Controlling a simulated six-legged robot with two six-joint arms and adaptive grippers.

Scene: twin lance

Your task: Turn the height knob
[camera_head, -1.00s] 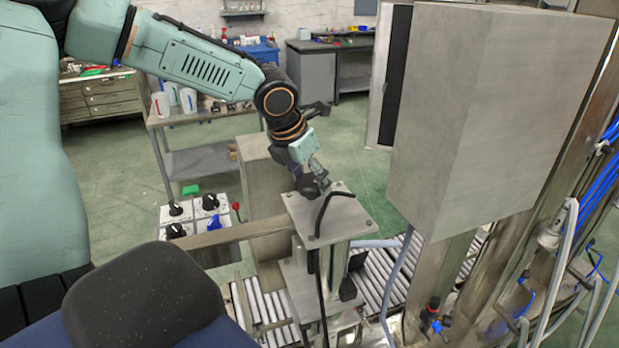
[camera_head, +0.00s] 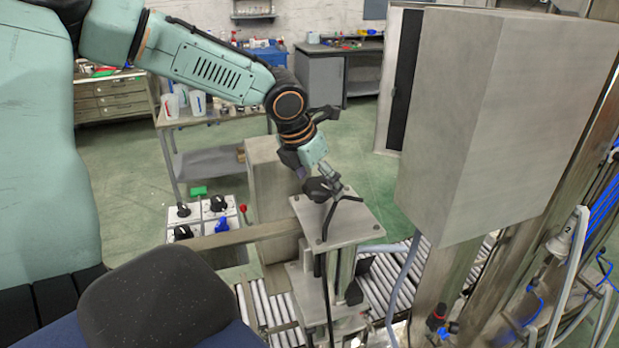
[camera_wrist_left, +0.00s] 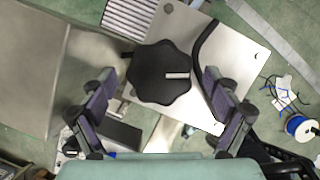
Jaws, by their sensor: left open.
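The height knob (camera_wrist_left: 160,74) is a black lobed knob with a small pale mark, above a square metal plate in the left wrist view. In the head view the knob (camera_head: 318,189) shows just below my left gripper (camera_head: 322,182). In the left wrist view my left gripper (camera_wrist_left: 158,112) is open, with one finger on each side below the knob and a gap between. The fingers look apart from the knob. The metal plate (camera_head: 350,222) has bolts at its corners. My right gripper is not in view.
A black cable (camera_wrist_left: 204,62) curves beside the knob, close to the right finger. A tall metal box (camera_head: 455,120) stands to the right. A switch panel (camera_head: 209,212) is at the left. Conveyor rollers (camera_head: 380,290) lie below.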

